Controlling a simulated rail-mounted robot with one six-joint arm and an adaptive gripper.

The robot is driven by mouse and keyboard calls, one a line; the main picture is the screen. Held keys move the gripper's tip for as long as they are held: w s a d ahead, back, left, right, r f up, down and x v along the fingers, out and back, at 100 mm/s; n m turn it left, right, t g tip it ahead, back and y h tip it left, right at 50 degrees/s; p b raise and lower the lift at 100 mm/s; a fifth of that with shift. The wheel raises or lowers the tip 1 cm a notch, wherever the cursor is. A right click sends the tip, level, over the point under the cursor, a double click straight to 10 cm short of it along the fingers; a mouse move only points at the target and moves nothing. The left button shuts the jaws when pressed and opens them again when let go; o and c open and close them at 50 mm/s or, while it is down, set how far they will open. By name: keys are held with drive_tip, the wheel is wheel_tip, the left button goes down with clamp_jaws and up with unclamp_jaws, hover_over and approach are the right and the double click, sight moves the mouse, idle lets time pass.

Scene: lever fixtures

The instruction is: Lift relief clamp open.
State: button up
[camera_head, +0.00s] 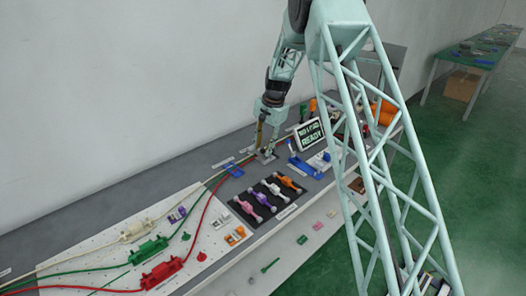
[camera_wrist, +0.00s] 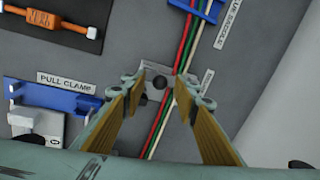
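A blue fixture (camera_wrist: 52,97) labelled PULL CLAMP stands left of my gripper in the wrist view. A blue cable saddle (camera_wrist: 205,8) holds the cables at the top. In the head view a sign (camera_head: 310,133) reads READY, and a dark panel (camera_head: 262,210) carries several coloured levers.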

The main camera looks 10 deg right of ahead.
drive_tip(key=shift+w+a+f, duration=0.1)
drive_tip(key=shift+f, duration=0.55)
clamp_jaws()
